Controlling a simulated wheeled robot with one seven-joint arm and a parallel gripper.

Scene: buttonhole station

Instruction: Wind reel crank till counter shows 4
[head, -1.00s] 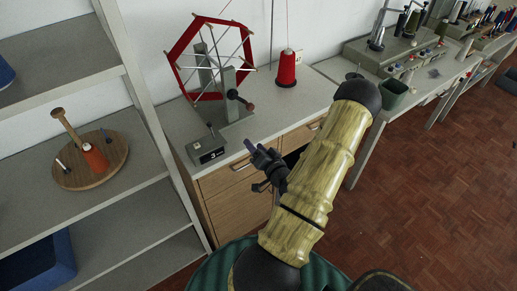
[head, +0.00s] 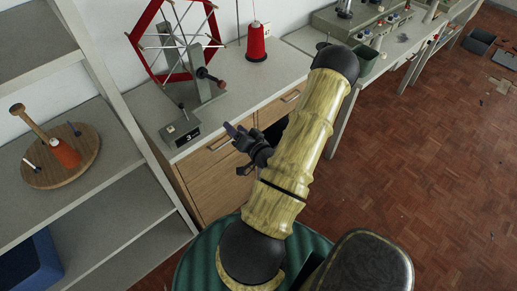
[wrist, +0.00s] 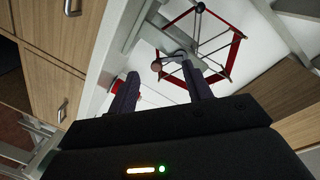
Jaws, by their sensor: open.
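The red-rimmed reel (head: 170,38) stands on the grey bench top, on a grey stand. Its crank (head: 211,77) has a dark arm and a reddish-brown knob on the side facing me. The counter (head: 181,135) is a dark box at the bench's front left and reads 3. My gripper (head: 232,131) is in front of the bench drawers, apart from the crank and empty. In the wrist view my gripper (wrist: 163,92) shows two spread dark fingers, with the crank knob (wrist: 156,66) and the reel (wrist: 236,38) beyond them.
A red thread cone (head: 257,46) stands right of the reel. Shelves at left hold a round wooden board (head: 40,172) with an orange spool (head: 65,154) and a blue bin (head: 36,265). A green-grey bin (head: 363,60) and machines are farther right. Open parquet floor (head: 420,170) lies right.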

